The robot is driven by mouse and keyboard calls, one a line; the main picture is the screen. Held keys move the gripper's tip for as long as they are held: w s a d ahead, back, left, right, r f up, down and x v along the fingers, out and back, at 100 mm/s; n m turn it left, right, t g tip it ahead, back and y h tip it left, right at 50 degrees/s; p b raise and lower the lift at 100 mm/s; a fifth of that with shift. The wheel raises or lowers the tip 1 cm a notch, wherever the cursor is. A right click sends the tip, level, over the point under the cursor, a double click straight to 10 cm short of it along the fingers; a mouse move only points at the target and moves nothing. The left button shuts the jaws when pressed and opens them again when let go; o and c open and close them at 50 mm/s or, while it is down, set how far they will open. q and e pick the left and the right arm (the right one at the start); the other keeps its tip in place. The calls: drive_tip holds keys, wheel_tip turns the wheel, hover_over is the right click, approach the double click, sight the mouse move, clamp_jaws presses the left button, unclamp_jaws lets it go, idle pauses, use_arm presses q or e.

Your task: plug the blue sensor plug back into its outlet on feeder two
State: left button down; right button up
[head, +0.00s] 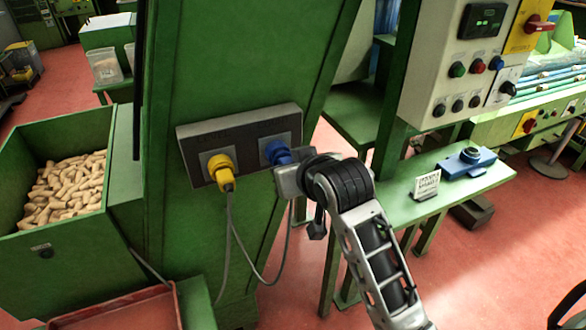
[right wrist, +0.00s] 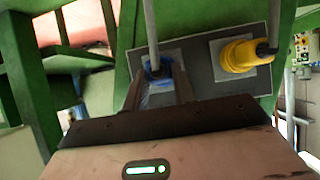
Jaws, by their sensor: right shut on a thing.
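The blue sensor plug (head: 277,152) is at the right-hand outlet of the grey outlet box (head: 240,132) on the green machine. My right gripper (head: 284,165) is shut on it from the right. In the right wrist view, the blue plug (right wrist: 157,72) shows between the two fingers (right wrist: 158,90), in front of a pale square outlet plate. The fingers hide part of it, and I cannot tell how deep it sits. The yellow plug (head: 222,172) is in the left-hand outlet; it also shows in the right wrist view (right wrist: 241,57). My left gripper is not in view.
Grey cables (head: 228,230) hang in loops below the plugs. A green bin of corks (head: 72,190) stands at the left. At the right, a green bench (head: 465,190) bears a small white card (head: 427,185) and a blue device (head: 467,161). A control panel (head: 450,70) hangs above it.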

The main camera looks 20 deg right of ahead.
drive_tip(key=shift+w, duration=0.5)
drive_tip(key=o, duration=1.1)
drive_tip(key=shift+s+r, duration=0.1)
